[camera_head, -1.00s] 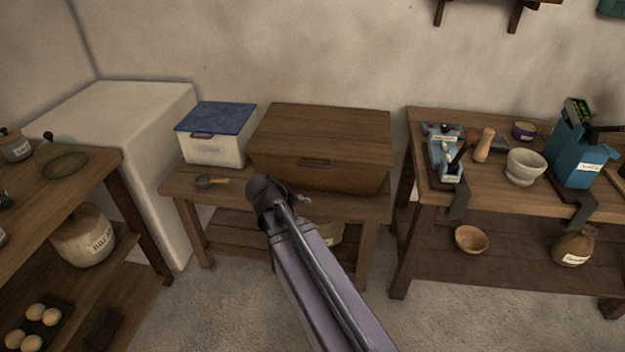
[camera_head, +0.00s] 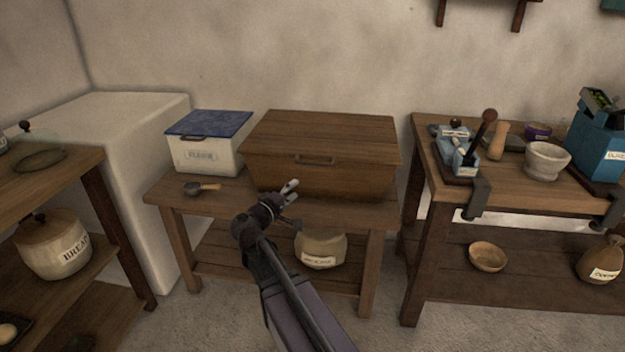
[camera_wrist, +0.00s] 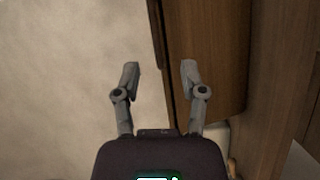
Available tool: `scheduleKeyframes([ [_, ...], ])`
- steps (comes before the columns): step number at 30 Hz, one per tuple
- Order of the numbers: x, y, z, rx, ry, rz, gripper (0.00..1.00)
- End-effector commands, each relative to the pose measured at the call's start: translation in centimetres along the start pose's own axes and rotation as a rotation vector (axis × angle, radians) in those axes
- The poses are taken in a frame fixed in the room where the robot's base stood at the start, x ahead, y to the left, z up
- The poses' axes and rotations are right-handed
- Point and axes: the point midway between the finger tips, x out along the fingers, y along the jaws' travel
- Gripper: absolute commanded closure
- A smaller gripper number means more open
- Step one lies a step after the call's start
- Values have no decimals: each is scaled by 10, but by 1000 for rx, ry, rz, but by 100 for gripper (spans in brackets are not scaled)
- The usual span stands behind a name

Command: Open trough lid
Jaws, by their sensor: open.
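The wooden trough (camera_head: 275,176) stands on a low table in the middle of the head view. Its flat plank lid (camera_head: 325,132) lies shut on top, with a dark handle (camera_head: 315,160) at the middle of its front edge. My gripper (camera_head: 290,191) is in front of the trough, below and left of the handle, apart from the handle. In the wrist view my gripper (camera_wrist: 160,75) is open with nothing between its fingers. A brown wooden face (camera_wrist: 215,60), which seems to be the trough, fills the area right of the fingers.
A white flour bin (camera_head: 200,157) with a blue lid stands left of the trough. A scoop (camera_head: 200,188) lies before it on the table (camera_head: 170,200). A labelled sack (camera_head: 320,250) sits on the lower shelf. A workbench (camera_head: 430,180) with tools and a mortar is at right.

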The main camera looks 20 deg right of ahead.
Motion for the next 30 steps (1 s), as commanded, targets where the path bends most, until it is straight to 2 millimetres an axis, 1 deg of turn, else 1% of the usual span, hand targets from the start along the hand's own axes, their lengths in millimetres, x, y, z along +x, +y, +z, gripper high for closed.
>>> scheduleKeyframes([
  [1,0,-11,-4,-12,17,28,46],
  [9,-3,-12,-18,-53,70,125,46],
  [23,-3,-10,-19,-57,75,134,46],
  [30,6,-8,-21,-57,74,134,46],
])
